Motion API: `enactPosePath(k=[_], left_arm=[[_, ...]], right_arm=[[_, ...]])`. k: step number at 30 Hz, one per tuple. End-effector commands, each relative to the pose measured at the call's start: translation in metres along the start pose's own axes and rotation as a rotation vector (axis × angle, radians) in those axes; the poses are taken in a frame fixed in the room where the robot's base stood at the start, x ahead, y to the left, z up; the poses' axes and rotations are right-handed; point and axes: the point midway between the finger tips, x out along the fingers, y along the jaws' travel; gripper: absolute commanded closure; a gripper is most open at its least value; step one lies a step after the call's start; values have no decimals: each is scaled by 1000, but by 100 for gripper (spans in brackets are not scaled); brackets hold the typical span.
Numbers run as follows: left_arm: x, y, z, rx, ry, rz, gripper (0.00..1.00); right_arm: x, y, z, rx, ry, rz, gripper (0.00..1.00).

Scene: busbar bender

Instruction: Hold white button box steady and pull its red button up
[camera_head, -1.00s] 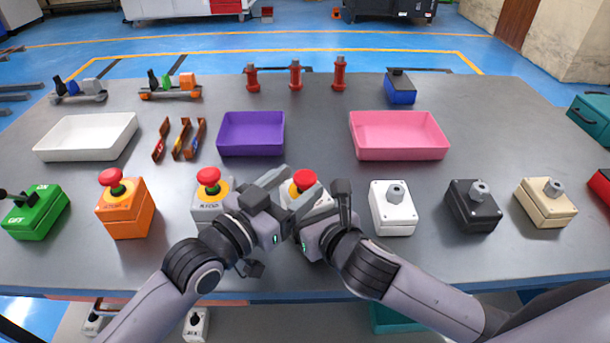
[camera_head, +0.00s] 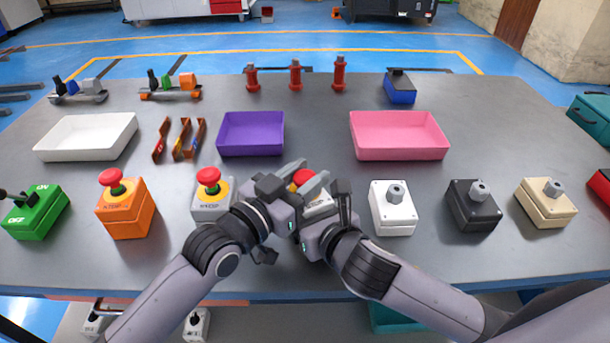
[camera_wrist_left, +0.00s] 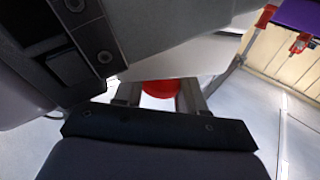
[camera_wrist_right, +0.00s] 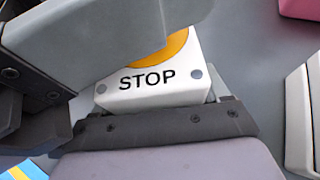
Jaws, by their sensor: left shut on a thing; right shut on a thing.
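The white button box (camera_head: 320,206) is at the middle of the table's near side, mostly hidden by both grippers. Its STOP label and yellow ring show in the right wrist view (camera_wrist_right: 148,88). Its red button (camera_head: 302,177) shows between the fingers of my left gripper (camera_head: 304,178), which is shut on it from above left. The button also shows as a red patch between the fingers in the left wrist view (camera_wrist_left: 160,88). My right gripper (camera_head: 322,203) is shut on the box body, low and close against my left gripper.
A grey box with a red button (camera_head: 211,192) stands just left of my left gripper. A white box with a grey knob (camera_head: 393,208) stands to the right. Purple (camera_head: 251,134) and pink (camera_head: 398,136) trays lie behind, with bare table between them.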

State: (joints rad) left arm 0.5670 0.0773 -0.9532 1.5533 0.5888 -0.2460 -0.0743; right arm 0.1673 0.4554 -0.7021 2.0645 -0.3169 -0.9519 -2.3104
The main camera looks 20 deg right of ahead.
Motion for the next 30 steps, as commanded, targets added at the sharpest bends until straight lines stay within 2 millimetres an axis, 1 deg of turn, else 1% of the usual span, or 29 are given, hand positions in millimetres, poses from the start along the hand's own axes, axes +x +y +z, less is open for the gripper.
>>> enactPosePath(k=[4, 11, 12, 13, 14, 24, 26, 30], left_arm=[[0, 0, -12, 0, 4, 0, 100], [0, 0, -14, -1, 3, 0, 100], [0, 0, -14, -1, 4, 0, 54], [0, 0, -14, -1, 4, 0, 44], [0, 0, -14, -1, 4, 0, 37], [-2, 0, -12, -1, 0, 0, 37], [-5, 0, -12, -1, 1, 0, 37], [-20, -1, -11, -1, 0, -1, 37]], right_arm=[[0, 0, 0, 0, 0, -1, 64], [0, -1, -1, -2, 2, -3, 64], [0, -1, -1, -2, 3, -3, 64], [0, -1, -1, -2, 3, -3, 64], [0, -1, -1, -2, 3, -3, 64], [0, 0, -1, -1, 2, -2, 64], [0, 0, -1, -1, 2, -1, 64], [0, 0, -1, -1, 2, -1, 64]])
